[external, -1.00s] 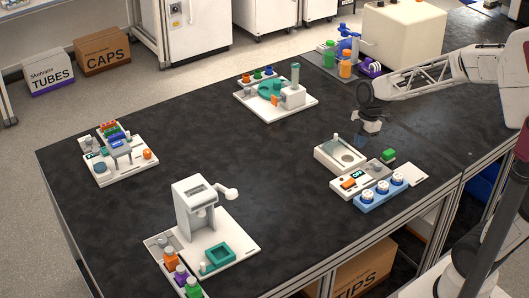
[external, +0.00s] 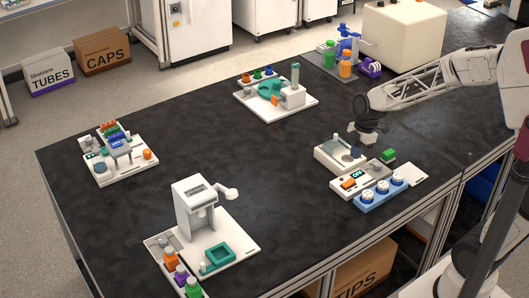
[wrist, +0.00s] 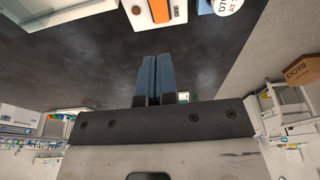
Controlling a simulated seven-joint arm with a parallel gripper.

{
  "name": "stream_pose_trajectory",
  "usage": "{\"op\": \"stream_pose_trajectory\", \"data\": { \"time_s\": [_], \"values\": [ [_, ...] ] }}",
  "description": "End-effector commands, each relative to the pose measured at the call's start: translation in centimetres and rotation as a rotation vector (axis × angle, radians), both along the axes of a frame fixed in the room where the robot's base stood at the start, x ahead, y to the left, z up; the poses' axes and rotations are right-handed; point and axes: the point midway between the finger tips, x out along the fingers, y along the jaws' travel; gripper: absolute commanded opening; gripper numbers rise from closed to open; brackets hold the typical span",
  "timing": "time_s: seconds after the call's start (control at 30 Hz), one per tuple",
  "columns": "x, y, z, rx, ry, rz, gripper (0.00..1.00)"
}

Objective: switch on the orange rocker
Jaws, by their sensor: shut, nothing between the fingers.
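The orange rocker (external: 348,184) sits on a white switch panel (external: 340,190) near the right front of the dark bench. A small dark display (external: 357,174) beside it is lit, too small to read surely. In the wrist view the orange rocker (wrist: 159,10) shows at the top edge, partly cut off, on its white housing. My gripper (external: 362,150) hangs above the bench behind the panel, near the white balance-like box, apart from the rocker. In the wrist view its blue-grey fingers (wrist: 154,60) are together with nothing between them, pointing toward the rocker's side.
A white box with a pan (external: 338,158) stands just behind the panel. A blue rack (external: 366,201) with white-capped vials stands in front of it. A green block (external: 388,155) is to the right. The bench's middle is clear; other stations stand left and back.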

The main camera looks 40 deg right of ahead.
Motion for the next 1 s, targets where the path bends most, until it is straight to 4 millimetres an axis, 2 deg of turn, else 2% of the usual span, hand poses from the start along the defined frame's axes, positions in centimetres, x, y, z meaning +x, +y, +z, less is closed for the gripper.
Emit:
{"op": "stream_pose_trajectory", "data": {
  "time_s": [0.37, 0.5, 0.7, 1.0],
  "values": [
    [0.0, 1.3, -5.8, 0.000, 0.002, 0.000, 0.00],
    [0.0, 0.9, -7.5, -0.001, 0.001, -0.001, 0.00],
    [0.0, 0.7, -9.0, 0.000, 0.000, 0.000, 0.00],
    [0.0, 0.6, -9.5, 0.000, 0.000, 0.000, 0.00]
  ]
}}
